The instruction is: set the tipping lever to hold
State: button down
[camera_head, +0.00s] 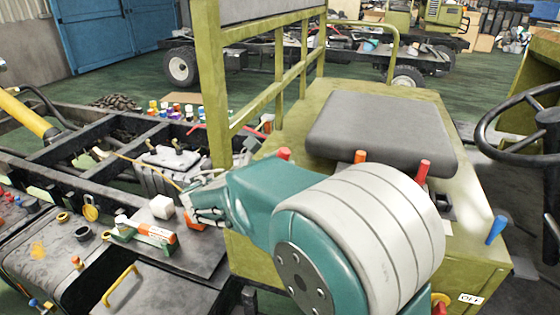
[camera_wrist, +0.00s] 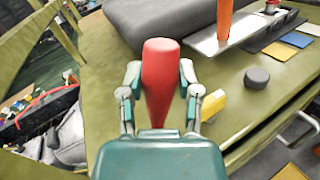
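A red lever handle (camera_wrist: 161,70) stands in the middle of the wrist view, in front of the grey seat. My gripper (camera_wrist: 161,75) has one finger on each side of it, and both fingertips appear to touch it. The lever's base is hidden behind the gripper body. In the head view my gripper (camera_head: 200,212) is at the left of the green cab box, partly hidden by its own body. Other levers stand around the seat: an orange one (camera_head: 360,157), a red one (camera_head: 423,170) and a blue one (camera_head: 496,230). No label naming the tipping lever is legible.
The grey seat (camera_head: 380,130) tops the green box, beside green rails (camera_head: 280,85). A steering wheel (camera_head: 520,115) is at right. An "OFF" plate (camera_head: 470,299) is at lower right. A black knob (camera_wrist: 257,77) and yellow piece (camera_wrist: 212,105) lie right of the gripper.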

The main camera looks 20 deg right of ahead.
jog(key=a+n, duration=0.1)
jog(key=w+a+n+h, duration=0.1)
jog(key=w+a+n+t, duration=0.1)
jog(key=n, duration=0.1)
jog(key=shift+w+a+r, duration=0.2)
jog(key=shift+r, duration=0.2)
jog(key=shift+c, duration=1.5)
grip_release()
jog(key=shift+d, duration=0.1)
notch_tip(320, 180, up, 10)
jog(key=shift+w+f, duration=0.1)
